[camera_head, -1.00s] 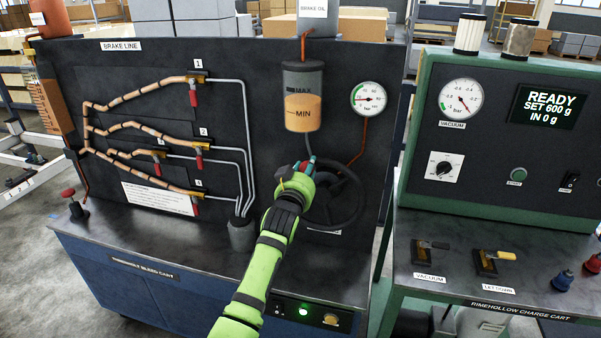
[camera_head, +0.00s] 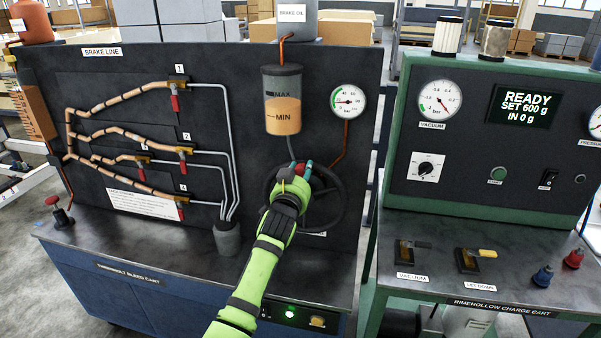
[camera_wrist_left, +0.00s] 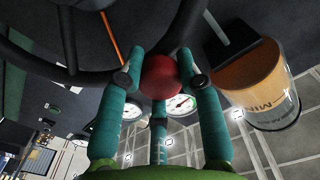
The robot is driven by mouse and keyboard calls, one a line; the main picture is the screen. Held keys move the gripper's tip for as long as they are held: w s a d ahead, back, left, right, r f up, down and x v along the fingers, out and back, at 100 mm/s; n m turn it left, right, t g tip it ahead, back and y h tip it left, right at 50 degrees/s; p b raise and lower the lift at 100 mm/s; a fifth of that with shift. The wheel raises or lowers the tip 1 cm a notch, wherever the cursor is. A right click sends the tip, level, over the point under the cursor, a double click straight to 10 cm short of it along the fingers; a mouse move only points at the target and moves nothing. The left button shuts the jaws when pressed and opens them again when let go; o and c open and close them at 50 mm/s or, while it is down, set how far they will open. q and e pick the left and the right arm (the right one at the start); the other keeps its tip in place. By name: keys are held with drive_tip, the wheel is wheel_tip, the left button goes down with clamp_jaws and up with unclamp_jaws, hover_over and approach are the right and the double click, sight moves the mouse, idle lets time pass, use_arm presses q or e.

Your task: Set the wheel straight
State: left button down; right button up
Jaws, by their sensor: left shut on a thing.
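The dark wheel (camera_head: 345,207) is mounted on the front of the upright brake line panel, below the reservoir. My left gripper (camera_head: 303,169) is at the upper part of its rim, shut on a red knob (camera_wrist_left: 159,76). The teal fingers close around the knob in the left wrist view, and the wheel's dark rim (camera_wrist_left: 187,25) and spokes pass just beyond it. My green forearm and hand cover the wheel's lower left part. My right gripper is in neither view.
The reservoir (camera_head: 282,105) and a pressure gauge (camera_head: 348,101) sit above the wheel. Hoses with red-handled valves (camera_head: 175,102) fill the panel's left side. A grey cup (camera_head: 227,238) stands left of my forearm. The green charge cart (camera_head: 490,215) stands at right.

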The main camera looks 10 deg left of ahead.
use_arm(q)
drive_tip(key=shift+d+r, duration=0.1)
drive_tip(key=shift+r, duration=0.45)
drive_tip(key=c, duration=0.8)
unclamp_jaws()
drive_tip(key=shift+c, duration=0.2)
drive_tip(key=shift+f, duration=0.2)
drive_tip(key=shift+f, duration=0.15)
drive_tip(key=shift+s+f, duration=0.1)
drive_tip(key=shift+s, duration=0.45)
drive_tip(key=s, duration=1)
drive_tip(key=shift+s, duration=0.4)
